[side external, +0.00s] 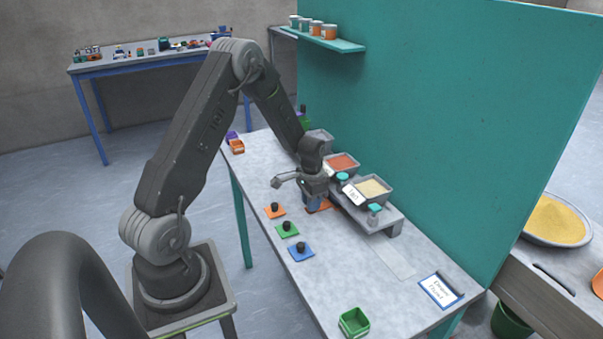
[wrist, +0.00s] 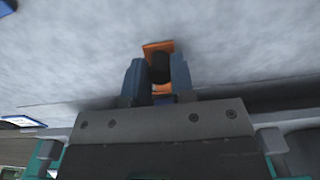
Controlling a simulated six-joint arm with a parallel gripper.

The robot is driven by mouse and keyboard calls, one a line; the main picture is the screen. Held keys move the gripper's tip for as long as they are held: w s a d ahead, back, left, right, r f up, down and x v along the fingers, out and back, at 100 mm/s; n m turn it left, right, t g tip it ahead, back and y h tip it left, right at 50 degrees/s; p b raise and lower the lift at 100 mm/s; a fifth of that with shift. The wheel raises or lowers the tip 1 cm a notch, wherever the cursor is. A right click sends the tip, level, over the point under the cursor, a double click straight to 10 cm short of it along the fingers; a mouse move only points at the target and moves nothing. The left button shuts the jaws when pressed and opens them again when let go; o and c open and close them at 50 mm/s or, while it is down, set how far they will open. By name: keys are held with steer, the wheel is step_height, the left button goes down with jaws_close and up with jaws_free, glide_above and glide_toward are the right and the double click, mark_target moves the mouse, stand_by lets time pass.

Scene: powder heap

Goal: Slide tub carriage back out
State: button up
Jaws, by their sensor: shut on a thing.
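A grey carriage (side external: 396,222) stands against the teal wall on the worktable. On it are a tub of yellow powder (side external: 373,188), a tub of orange-red powder (side external: 341,163) and a further tub (side external: 321,138), whose contents I cannot make out. My gripper (side external: 315,204) is low over the table, just in front of the carriage. In the wrist view its blue fingers (wrist: 157,82) are shut on a black knob (wrist: 160,68) above an orange plate (wrist: 157,46). The plate also shows under the gripper in the side view (side external: 325,206). The link between plate and carriage is hidden.
Orange (side external: 275,211), green (side external: 287,230) and blue (side external: 302,251) plates with black knobs lie in front. A green box (side external: 354,322) and a blue-framed card (side external: 440,290) are near the right end. The teal wall (side external: 420,120) bounds the back.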

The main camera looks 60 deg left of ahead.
steer(key=shift+d, duration=14)
steer(key=o, duration=0.5)
steer(key=shift+o, duration=1.3)
step_height(320, 180, up, 8)
steer(key=shift+f, duration=0.2)
steer(key=s+a+r+t, duration=0.1)
steer(key=s+r, duration=0.2)
steer(key=r, duration=0.4)
steer(key=s+a+r+t, duration=0.2)
steer(key=s+r, duration=0.2)
steer(key=r, duration=0.3)
steer(key=s+a+r+t, duration=0.2)
steer(key=s+r, duration=0.4)
steer(key=s, duration=0.5)
steer(key=shift+s+r+t, duration=0.25)
steer(key=shift+r+t, duration=0.05)
